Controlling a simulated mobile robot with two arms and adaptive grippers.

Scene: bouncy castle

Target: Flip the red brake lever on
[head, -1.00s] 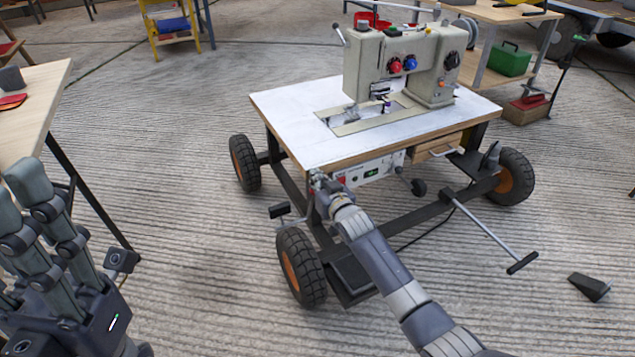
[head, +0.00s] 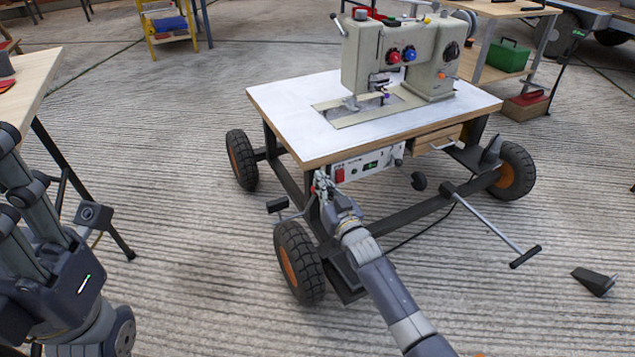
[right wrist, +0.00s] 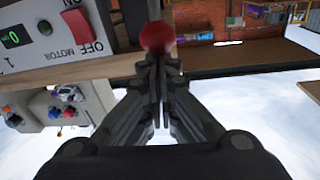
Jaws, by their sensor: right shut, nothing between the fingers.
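A round red knob (right wrist: 157,37), likely the end of the red brake lever, shows just beyond my right fingertips in the right wrist view. I cannot tell whether the fingers touch it, and its shaft is hidden. My right gripper (right wrist: 158,68) is shut and empty. In the head view my right gripper (head: 322,182) is at the near corner of the wheeled sewing-machine table (head: 275,106), below the tabletop. My left gripper (head: 15,185) is cut off by the left edge, away from the cart.
A control panel (head: 365,164) with a red motor switch (right wrist: 78,26) is beside the right gripper under the tabletop. The near wheel (head: 299,262) and a black pedal (head: 277,204) are close by. A wooden table (head: 30,88) stands at the left; the floor between is clear.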

